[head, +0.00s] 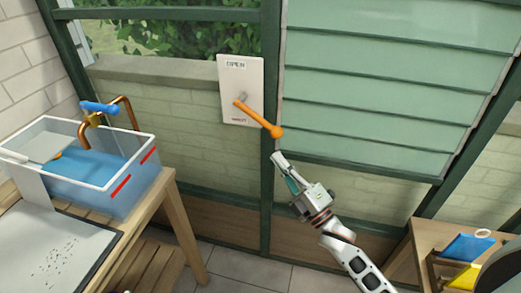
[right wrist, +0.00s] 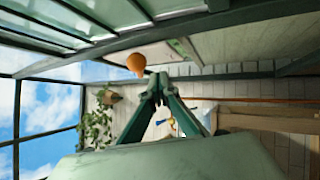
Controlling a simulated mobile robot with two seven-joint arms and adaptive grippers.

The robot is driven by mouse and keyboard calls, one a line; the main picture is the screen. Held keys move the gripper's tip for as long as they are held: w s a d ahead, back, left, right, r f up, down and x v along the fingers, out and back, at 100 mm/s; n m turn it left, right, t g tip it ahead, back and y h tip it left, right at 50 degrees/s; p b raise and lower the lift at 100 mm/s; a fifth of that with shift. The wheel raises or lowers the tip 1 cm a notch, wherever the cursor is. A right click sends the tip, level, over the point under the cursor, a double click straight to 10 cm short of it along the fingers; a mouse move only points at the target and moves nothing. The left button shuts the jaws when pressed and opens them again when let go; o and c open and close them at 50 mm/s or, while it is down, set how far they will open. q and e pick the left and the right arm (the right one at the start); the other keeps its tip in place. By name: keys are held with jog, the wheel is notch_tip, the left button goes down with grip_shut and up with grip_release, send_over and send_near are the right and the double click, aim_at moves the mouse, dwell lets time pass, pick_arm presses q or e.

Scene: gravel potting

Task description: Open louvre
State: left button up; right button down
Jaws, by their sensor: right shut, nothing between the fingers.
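The louvre (head: 385,85) is a bank of overlapping pale green slats in a dark green frame, at the upper right of the head view. The slats lie flat against each other, closed. Left of it, a white plate (head: 230,75) reads OPEN at its top; the lower label is too small to read surely. An orange lever (head: 258,117) on it slants down to the right and ends in a round knob. My right gripper (head: 280,160) is shut and empty, just below the knob and apart from it. The right wrist view shows the knob (right wrist: 136,64) beside the shut fingertips (right wrist: 160,82). My left gripper is not in view.
A clear tub of blue water (head: 125,190) with a blue-handled tap (head: 99,108) stands on a wooden bench (head: 163,200) at the left. A pale tray (head: 60,250) with dark specks lies before it. Blue and yellow items (head: 468,247) sit on a right-hand table. Floor between is clear.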

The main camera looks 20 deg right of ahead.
pick_arm(q)
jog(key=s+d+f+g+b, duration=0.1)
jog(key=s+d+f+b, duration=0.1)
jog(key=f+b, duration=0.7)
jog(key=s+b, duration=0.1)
jog(key=b, duration=0.1)
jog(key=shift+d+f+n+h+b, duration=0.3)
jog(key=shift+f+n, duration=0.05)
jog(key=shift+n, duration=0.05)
pick_arm(e)
jog(key=w+f+n+g+y, duration=0.1)
jog(key=f+n+g+y, duration=0.1)
jog(key=n+y, duration=0.5)
jog(key=w+f+n+g+y, duration=0.2)
jog(key=n+y, duration=0.5)
jog(key=n, duration=0.8)
jog(key=shift+d+f+n+y, duration=0.3)
jog(key=shift+f, duration=0.5)
jog(key=shift+r, duration=0.1)
